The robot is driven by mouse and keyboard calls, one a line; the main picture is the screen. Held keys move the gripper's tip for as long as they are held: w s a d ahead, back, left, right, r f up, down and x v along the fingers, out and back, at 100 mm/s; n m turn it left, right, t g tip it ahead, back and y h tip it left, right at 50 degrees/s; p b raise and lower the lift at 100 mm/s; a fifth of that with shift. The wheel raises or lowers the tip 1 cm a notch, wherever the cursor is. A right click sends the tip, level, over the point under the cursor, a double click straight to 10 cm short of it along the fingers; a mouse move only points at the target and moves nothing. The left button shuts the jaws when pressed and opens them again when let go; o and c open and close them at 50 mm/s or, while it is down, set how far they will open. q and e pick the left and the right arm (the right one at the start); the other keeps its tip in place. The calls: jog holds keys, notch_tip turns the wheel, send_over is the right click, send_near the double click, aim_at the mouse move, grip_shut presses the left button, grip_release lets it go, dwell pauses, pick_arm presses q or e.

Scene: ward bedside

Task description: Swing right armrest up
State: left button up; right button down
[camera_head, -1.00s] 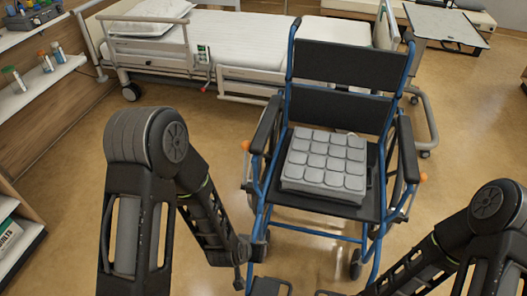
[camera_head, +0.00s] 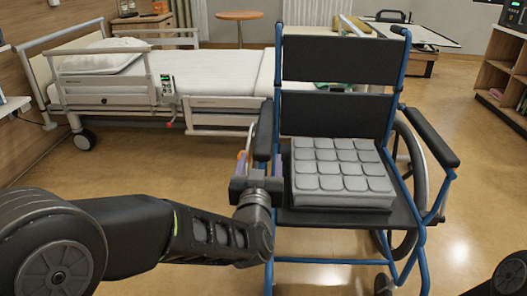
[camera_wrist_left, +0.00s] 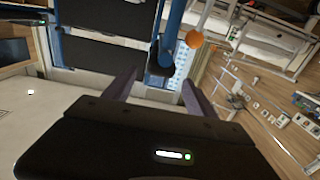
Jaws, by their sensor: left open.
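The blue-framed wheelchair (camera_head: 340,60) faces me with a grey segmented cushion (camera_head: 340,172) on its seat. Its right armrest (camera_head: 264,130), on the picture's left, is a dark pad lying level. The other armrest (camera_head: 433,138) is also down. My left gripper (camera_head: 262,166) is open at the front end of the right armrest, its fingers to either side. In the left wrist view, the dark armrest end (camera_wrist_left: 160,70) and an orange knob (camera_wrist_left: 194,39) show beyond the open fingers. Contact cannot be told. My right gripper is out of view.
A hospital bed (camera_head: 200,80) stands behind and left of the wheelchair. An overbed table (camera_head: 412,33) is at the back right, and a wooden shelf (camera_head: 503,70) is at the right edge. Floor is clear right of the wheelchair.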

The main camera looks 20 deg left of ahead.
aim_at(263, 144)
pick_arm(q)
jog(key=shift+w+a+f+b, duration=0.1)
jog(key=shift+w+b, duration=0.2)
jog(key=shift+w, duration=0.1)
jog(key=b+x, duration=0.2)
jog(key=x, duration=0.4)
jog(key=shift+b, duration=0.35)
jog(key=shift+w, duration=0.45)
grip_shut()
